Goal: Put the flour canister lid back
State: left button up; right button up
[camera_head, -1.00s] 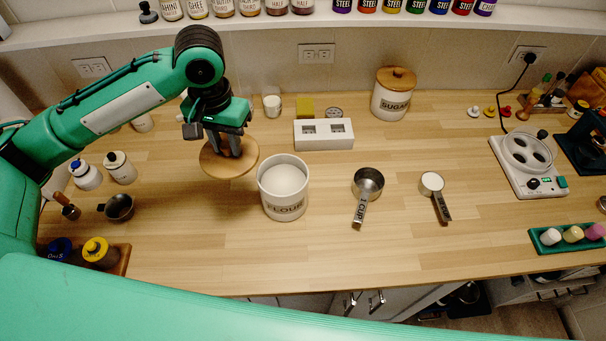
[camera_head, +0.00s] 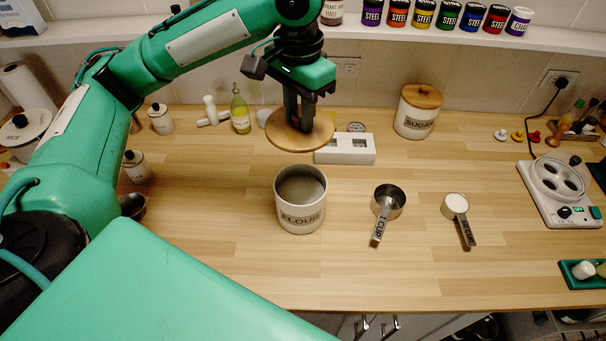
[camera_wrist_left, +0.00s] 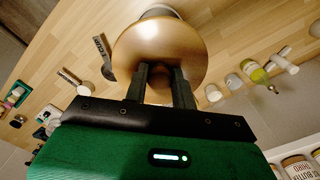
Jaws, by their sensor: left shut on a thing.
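The flour canister (camera_head: 300,205) stands upright and uncovered on the wooden counter in the head view, its label facing me. My left gripper (camera_head: 299,122) is shut on the round wooden flour canister lid (camera_head: 284,133) and holds it in the air above and behind the canister's mouth. In the left wrist view the lid (camera_wrist_left: 150,50) sits between the fingertips (camera_wrist_left: 162,72), and it hides nearly all of the canister; only a pale rim shows past its edge. My right gripper is not in view.
The sugar canister (camera_head: 417,112) stands lidded at the back right. A white block (camera_head: 345,149) with square openings lies behind the flour canister. A one-cup measure (camera_head: 388,203) and a smaller filled scoop (camera_head: 456,208) lie to the right. The counter's front is clear.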

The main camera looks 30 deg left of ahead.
aim_at(299, 129)
pick_arm(q)
notch_tip(299, 129, down, 12)
jog(key=shift+f, duration=0.2)
notch_tip(299, 129, down, 4)
jog(key=shift+r, duration=0.1)
jog(key=o, duration=1)
notch_tip(299, 129, up, 12)
jog(key=shift+r+b, duration=0.1)
jog(key=shift+b, duration=0.2)
